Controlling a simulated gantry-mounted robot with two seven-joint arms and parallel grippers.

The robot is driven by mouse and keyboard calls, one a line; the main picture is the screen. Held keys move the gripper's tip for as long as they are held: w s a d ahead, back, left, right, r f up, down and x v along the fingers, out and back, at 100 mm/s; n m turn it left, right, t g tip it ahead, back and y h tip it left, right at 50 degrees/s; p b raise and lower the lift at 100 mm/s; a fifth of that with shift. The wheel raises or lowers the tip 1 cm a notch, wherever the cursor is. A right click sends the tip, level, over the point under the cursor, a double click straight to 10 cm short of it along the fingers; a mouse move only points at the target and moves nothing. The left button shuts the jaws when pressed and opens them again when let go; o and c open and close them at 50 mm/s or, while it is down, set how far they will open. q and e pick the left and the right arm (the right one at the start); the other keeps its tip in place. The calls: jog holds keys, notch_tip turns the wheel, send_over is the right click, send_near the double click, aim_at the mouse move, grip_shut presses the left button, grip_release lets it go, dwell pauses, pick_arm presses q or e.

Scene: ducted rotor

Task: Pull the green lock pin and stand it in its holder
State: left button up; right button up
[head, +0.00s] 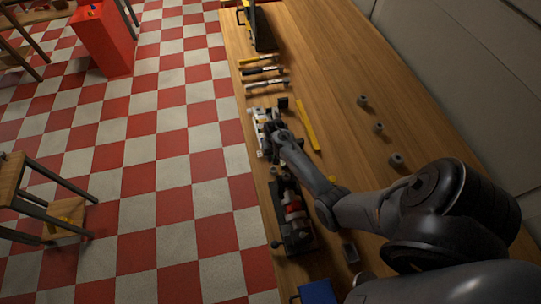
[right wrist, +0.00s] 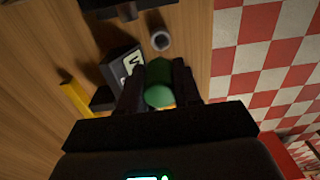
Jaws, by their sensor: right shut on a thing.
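In the right wrist view my right gripper (right wrist: 157,76) is shut on the green lock pin (right wrist: 159,94), whose rounded green body shows between the two dark fingers. In the head view my right gripper (head: 272,128) is over the white fixture (head: 256,131) near the table's left edge, and the pin is too small to make out there. A short grey ring or tube (right wrist: 161,40) stands just beyond the fingertips in the right wrist view; I cannot tell whether it is the holder. My left gripper is not in view.
A dark box with a white label (right wrist: 124,64) is close beside the fingers. A yellow bar (head: 307,125) lies right of the fixture. A dark unit with red and silver parts (head: 293,217) sits nearer.

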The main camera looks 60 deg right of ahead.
jog(key=shift+r, duration=0.1)
jog(key=shift+p, duration=0.35)
notch_tip(320, 180, down, 4)
jog(key=b, duration=0.3)
jog(key=shift+w+f, duration=0.1)
jog(key=shift+f, duration=0.1)
jog(key=shift+f+b, duration=0.45)
jog(key=shift+f, duration=0.2)
jog(key=shift+p, duration=0.3)
jog(key=shift+f, duration=0.25)
dwell(0.4)
jog(key=shift+f+b, duration=0.25)
jog(key=shift+b, duration=0.15)
